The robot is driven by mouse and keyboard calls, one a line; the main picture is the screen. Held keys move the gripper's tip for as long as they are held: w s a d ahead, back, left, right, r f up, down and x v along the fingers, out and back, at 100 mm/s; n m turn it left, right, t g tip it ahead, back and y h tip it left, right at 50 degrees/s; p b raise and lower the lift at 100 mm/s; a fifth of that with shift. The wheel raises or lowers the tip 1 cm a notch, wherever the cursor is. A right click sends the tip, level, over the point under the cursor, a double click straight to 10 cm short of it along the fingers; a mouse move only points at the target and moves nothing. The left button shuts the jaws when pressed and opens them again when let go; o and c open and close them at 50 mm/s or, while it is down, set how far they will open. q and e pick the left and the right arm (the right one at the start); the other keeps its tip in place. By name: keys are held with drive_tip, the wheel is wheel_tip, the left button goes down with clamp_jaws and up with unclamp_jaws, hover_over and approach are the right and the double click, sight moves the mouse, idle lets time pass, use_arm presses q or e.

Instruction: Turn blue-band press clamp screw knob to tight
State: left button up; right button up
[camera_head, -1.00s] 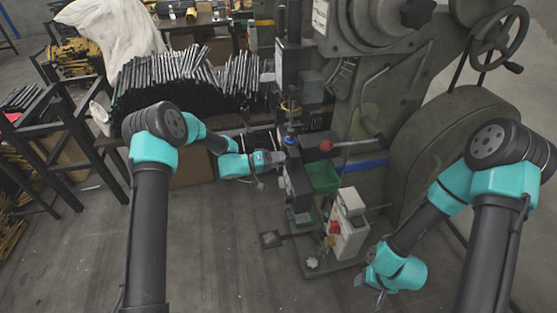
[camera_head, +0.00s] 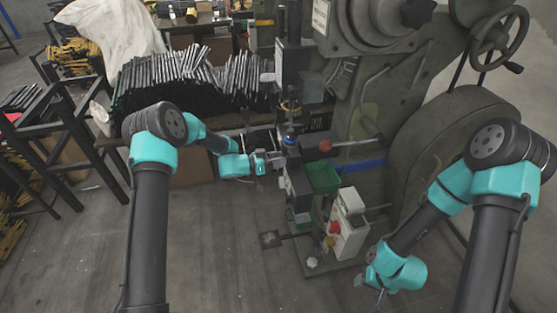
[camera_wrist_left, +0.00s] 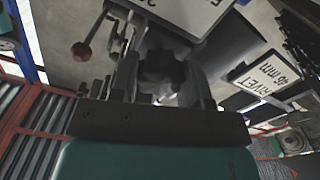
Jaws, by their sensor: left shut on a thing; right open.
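The press (camera_head: 365,120) is a large grey-green machine with a blue band (camera_head: 367,165) low on its body. My left gripper (camera_head: 278,162) is at the left side of the press column. In the left wrist view, a dark lobed knob (camera_wrist_left: 160,72) sits between the two fingers of the left gripper (camera_wrist_left: 162,78), which are shut on it. In the head view the knob is too small and hidden to make out. My right gripper (camera_head: 370,291) is low at the right, open and empty, away from the press head.
A red-ball lever (camera_head: 325,146) sticks out near the column and also shows in the left wrist view (camera_wrist_left: 82,51). A green bin (camera_head: 323,177) and a white control box (camera_head: 347,225) stand below. Signs, one reading RIVET (camera_wrist_left: 262,80), are near the left gripper.

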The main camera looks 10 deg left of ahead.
use_arm(q)
drive_tip(key=shift+m, duration=0.4)
drive_tip(key=o, duration=0.9)
drive_tip(key=shift+o, duration=0.2)
drive_tip(key=v, duration=1.7)
drive_tip(key=shift+a, duration=0.25)
drive_tip(key=shift+s, duration=0.15)
